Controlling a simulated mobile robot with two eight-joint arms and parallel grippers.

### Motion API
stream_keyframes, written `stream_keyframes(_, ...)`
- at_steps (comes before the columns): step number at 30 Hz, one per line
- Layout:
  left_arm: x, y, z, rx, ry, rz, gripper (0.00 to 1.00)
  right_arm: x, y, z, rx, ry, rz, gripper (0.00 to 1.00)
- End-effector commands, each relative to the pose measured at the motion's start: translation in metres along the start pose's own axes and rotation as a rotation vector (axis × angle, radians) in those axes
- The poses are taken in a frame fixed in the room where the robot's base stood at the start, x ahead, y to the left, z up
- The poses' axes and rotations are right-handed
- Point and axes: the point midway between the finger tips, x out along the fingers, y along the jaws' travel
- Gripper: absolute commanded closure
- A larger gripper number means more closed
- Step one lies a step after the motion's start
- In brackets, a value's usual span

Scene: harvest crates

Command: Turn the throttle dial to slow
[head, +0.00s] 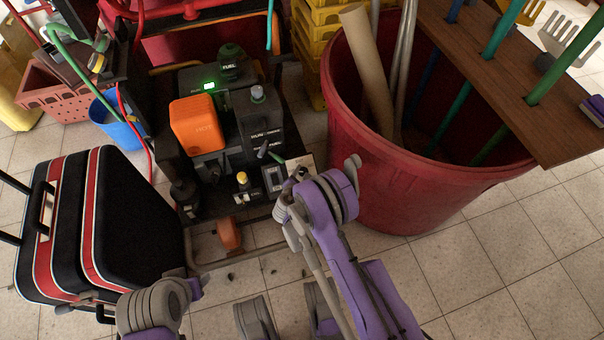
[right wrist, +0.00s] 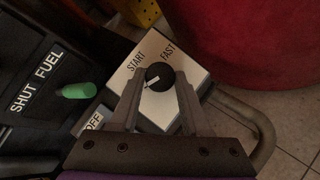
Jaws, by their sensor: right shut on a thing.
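The throttle dial (right wrist: 159,77) is a small round black knob with a white pointer line, on a pale square plate (right wrist: 133,64) marked START and FAST. In the right wrist view the pointer line lies toward the left and slightly down. No SLOW mark can be read; the gripper covers the plate's lower part. My right gripper (right wrist: 160,92) is shut on the dial, one finger on each side. In the head view the plate (head: 305,161) shows at the machine's front right, with my right arm over the dial.
A green lever (right wrist: 75,90) beside FUEL and SHUT lettering sits left of the plate. The machine carries an orange HOT cover (head: 196,124) and a FUEL cap (head: 230,62). A big red bin (head: 430,195) stands close on the right, a striped suitcase (head: 125,225) on the left.

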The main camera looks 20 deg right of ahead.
Motion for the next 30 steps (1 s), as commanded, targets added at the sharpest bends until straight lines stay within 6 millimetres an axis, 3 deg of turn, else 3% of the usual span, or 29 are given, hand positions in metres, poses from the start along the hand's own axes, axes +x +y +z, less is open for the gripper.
stream_keyframes(14,0.0,0.0,0.0,0.0,0.0,0.0,0.5,0.0002,0.0003,0.0,-0.015,0.0,0.011,1.0)
stream_keyframes(15,0.0,0.0,0.0,0.0,0.0,0.0,0.5,0.0002,0.0003,0.0,-0.015,0.0,0.011,0.52)
stream_keyframes(20,0.0,0.0,0.0,0.0,0.0,0.0,0.5,0.0002,0.0001,0.0,-0.014,0.0,0.01,0.23)
stream_keyframes(30,-0.0006,0.0,-0.0001,0.0,0.0,0.0,0.5,-0.0031,0.0,-0.0001,-0.013,0.001,0.009,0.23)
